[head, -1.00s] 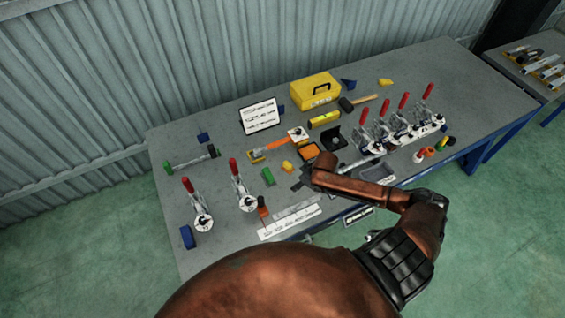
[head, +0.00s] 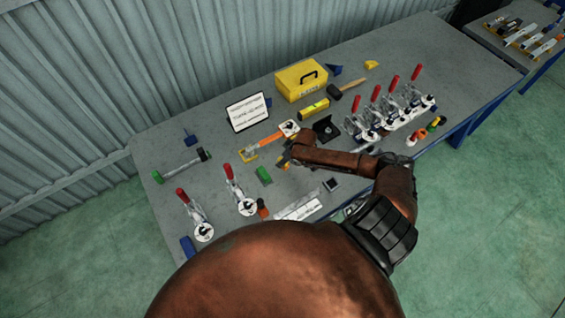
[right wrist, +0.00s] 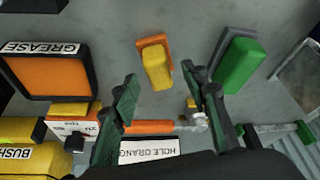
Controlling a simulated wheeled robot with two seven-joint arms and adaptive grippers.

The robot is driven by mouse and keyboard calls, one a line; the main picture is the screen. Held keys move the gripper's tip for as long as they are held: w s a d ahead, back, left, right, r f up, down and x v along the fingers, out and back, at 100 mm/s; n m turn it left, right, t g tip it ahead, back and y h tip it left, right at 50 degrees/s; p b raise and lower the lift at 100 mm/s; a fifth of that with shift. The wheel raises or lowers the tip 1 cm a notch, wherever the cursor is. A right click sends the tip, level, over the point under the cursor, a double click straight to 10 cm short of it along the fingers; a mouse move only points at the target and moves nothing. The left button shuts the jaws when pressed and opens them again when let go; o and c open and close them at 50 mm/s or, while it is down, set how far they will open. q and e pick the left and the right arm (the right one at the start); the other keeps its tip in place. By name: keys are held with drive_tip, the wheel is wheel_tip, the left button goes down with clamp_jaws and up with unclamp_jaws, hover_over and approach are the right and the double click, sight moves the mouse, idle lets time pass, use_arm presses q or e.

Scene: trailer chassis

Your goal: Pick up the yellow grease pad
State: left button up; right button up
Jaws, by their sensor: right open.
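The yellow grease pad (right wrist: 157,68) is a small yellow block with an orange-brown backing, lying on the grey bench in the right wrist view. In the head view my right arm and gripper mostly cover it. My right gripper (right wrist: 160,82) is open, its two dark green fingertips to either side of the pad in that view, with nothing held. It also shows in the head view (head: 287,157), above the middle of the bench. Whether the fingers are level with the pad cannot be told. My left gripper is not in view.
A green block (right wrist: 240,66) lies right of the pad, close to one finger. The black-framed orange GREASE tray (right wrist: 45,72) is on the left. An orange-handled tool (head: 268,141) lies behind the gripper. Red-handled clamps (head: 384,108) stand to the right, with two more (head: 235,185) at left.

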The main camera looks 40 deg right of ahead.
drive_tip(key=shift+w+a+f, duration=0.1)
drive_tip(key=shift+w+f, duration=0.2)
drive_tip(key=shift+f, duration=0.3)
drive_tip(key=shift+w+f, duration=0.1)
drive_tip(key=shift+f, duration=0.45)
drive_tip(key=c, duration=0.7)
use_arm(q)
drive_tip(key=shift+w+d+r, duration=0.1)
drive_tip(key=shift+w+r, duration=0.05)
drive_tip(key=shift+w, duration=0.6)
use_arm(e)
clamp_jaws()
